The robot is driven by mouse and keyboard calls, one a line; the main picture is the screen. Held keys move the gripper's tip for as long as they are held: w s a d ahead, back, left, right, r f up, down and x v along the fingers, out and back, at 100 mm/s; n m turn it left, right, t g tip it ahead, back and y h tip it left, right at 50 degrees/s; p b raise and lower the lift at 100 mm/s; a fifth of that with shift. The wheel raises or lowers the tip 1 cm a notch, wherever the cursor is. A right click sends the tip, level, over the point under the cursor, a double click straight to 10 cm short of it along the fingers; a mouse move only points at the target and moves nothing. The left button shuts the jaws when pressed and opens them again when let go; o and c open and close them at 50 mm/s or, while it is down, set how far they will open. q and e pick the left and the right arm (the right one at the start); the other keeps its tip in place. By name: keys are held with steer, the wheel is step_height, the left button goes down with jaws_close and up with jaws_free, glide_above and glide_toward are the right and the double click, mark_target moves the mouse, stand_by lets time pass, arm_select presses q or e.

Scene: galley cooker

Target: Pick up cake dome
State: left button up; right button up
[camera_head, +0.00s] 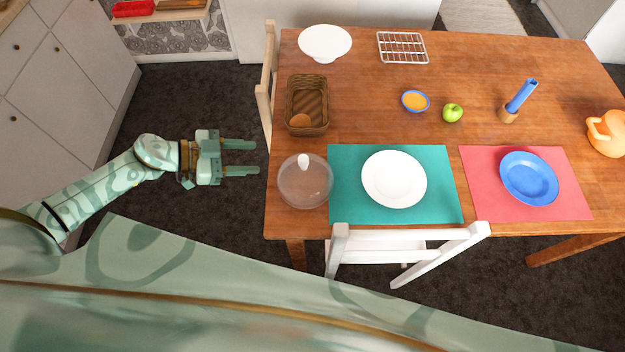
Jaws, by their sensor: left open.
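The cake dome (306,184) is a clear, round cover with a white knob on top. It sits near the front left corner of the wooden table (355,116), beside the green placemat. My left gripper (241,157) is open and empty, with its two fingers pointing right toward the dome. It is to the left of the table edge, apart from the dome. My right gripper is not in view.
A wicker basket (307,104) stands behind the dome. A white plate (394,179) lies on the green placemat (345,208) to its right. A wooden chair (266,88) stands at the table's left side, a white chair (400,243) at the front.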

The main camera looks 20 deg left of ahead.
arm_select(q)
steer(key=n+b, duration=0.1)
steer(key=b, duration=0.1)
glide_toward(310, 166)
steer(key=w+d, duration=0.1)
steer(key=w+d+r, duration=0.1)
steer(key=d, duration=0.1)
steer(key=shift+w+d, duration=0.15)
steer(key=shift+w, duration=0.1)
steer(key=b+x, duration=0.1)
steer(key=x, duration=0.4)
steer(key=shift+d, duration=0.35)
steer(key=shift+s, duration=0.1)
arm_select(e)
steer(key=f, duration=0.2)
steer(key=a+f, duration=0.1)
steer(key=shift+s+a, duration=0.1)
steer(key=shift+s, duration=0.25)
arm_select(q)
jaws_close()
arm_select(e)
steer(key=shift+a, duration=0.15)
